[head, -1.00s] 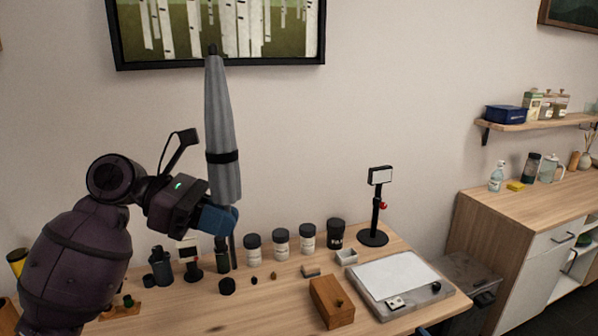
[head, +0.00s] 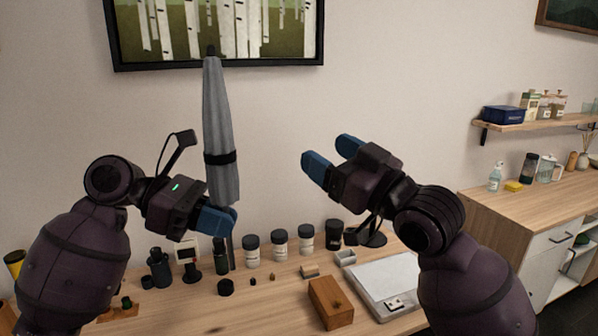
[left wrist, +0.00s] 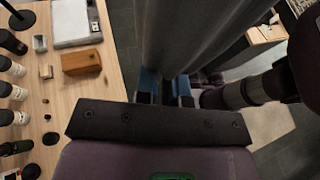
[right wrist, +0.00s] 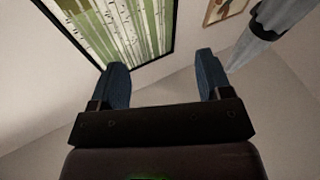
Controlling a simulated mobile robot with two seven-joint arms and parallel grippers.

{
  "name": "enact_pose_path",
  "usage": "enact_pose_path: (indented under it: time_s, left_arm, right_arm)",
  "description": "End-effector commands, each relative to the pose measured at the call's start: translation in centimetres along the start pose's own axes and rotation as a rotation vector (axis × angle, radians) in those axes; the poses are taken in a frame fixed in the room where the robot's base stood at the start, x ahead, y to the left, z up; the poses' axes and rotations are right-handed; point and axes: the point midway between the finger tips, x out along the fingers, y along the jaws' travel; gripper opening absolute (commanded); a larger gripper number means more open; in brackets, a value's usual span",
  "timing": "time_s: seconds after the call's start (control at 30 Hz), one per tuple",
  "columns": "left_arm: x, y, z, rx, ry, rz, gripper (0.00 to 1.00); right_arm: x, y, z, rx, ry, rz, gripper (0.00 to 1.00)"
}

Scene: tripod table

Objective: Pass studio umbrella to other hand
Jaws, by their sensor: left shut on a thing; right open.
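The studio umbrella (head: 219,130) is grey, folded and upright, with a black strap around it and a dark tip at the top. My left gripper (head: 232,222) is shut on it near its lower end, above the table. The umbrella also fills the upper middle of the left wrist view (left wrist: 190,35), between the blue fingers. My right gripper (head: 330,162) is open and empty, to the right of the umbrella and apart from it. In the right wrist view, part of the umbrella (right wrist: 275,25) shows at the upper right, outside the open fingers.
The wooden table (head: 255,315) below holds several dark-lidded jars (head: 279,244), a wooden box (head: 330,302) and a white-topped board (head: 385,280). A framed birch picture (head: 290,63) hangs on the wall behind. A wooden cabinet (head: 490,225) stands at the right.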

Motion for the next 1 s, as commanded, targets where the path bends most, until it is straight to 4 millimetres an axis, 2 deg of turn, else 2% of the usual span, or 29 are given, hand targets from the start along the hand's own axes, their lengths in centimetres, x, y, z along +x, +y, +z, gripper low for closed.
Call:
enact_pose_path:
  time_s: [0.03,0.1,0.2,0.43,0.63,0.77,1.0]
  left_arm:
    - [0.0,0.0,0.0,0.000,0.000,0.000,0.00]
    - [0.0,0.0,0.0,0.000,0.000,0.000,0.00]
    - [0.0,0.0,0.0,0.000,0.000,0.000,0.00]
    - [0.0,0.0,0.0,0.000,0.000,0.000,0.00]
    - [0.0,0.0,0.0,0.000,0.000,0.000,0.00]
    - [0.0,0.0,0.0,0.000,0.000,0.000,0.00]
    - [0.0,0.0,0.0,0.000,0.000,0.000,0.00]
  right_arm:
    - [0.3,-1.1,-1.7,0.003,0.006,-0.046,0.72]
    - [0.5,-2.8,-3.5,0.020,-0.002,-0.116,0.72]
    - [0.2,-5.2,-4.7,0.054,-0.043,-0.211,0.72]
    - [-1.7,-8.7,-3.9,0.161,-0.180,-0.360,0.72]
    - [-2.2,-9.6,-2.9,0.204,-0.258,-0.398,0.72]
    - [-1.4,-9.9,-2.6,0.212,-0.264,-0.396,0.72]
    - [1.7,-11.3,-1.9,0.212,-0.262,-0.396,0.72]
